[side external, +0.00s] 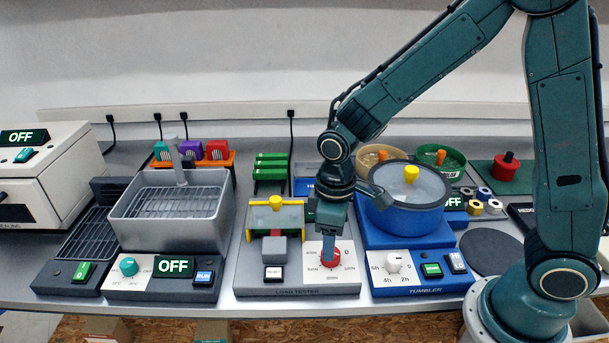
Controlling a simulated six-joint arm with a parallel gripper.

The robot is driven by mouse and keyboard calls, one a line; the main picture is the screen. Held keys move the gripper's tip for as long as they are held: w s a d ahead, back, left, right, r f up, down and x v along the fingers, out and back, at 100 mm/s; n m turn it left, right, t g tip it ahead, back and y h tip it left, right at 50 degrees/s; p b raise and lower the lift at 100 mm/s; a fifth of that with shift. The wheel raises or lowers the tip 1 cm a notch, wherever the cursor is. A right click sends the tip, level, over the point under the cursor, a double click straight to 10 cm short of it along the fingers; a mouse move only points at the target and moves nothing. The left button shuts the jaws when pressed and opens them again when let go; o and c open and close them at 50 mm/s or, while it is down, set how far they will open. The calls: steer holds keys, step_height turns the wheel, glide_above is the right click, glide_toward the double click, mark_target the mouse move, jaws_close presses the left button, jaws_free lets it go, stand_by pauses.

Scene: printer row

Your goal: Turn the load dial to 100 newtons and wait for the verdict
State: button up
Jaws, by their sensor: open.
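The load tester (258,283) stands at the front centre, with a yellow-topped frame (276,203) and a small white button (273,273). Its load dial (325,258) is a red knob on a white plate with a printed scale, with 0 at the upper right. My gripper (330,250) points down at the dial, and its fingers cover part of the knob. The jaws are open; whether they touch the knob I cannot tell. The dial's pointer is hidden behind the fingers. No lit verdict is legible on the tester.
The blue tumbler (408,215) stands close to the right of my gripper. A grey basin (168,215) with an OFF display (175,266) stands left of the tester. Coloured blocks (218,150) and green-topped items (270,172) stand behind. The table's front edge is near.

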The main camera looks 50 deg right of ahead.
step_height(320, 180, up, 10)
steer(key=shift+r, duration=0.15)
stand_by(0.3)
steer(key=s+d+r+m+t, duration=0.2)
steer(key=s+d+r+m, duration=0.1)
steer(key=s, duration=0.5)
steer(key=s+d+r+m+t, duration=0.3)
steer(key=s+d+r, duration=0.2)
steer(key=s+d, duration=0.1)
steer(key=shift+s+r+t, duration=0.3)
steer(key=shift+s, duration=0.55)
steer(key=shift+w+d, duration=0.1)
stand_by(4.1)
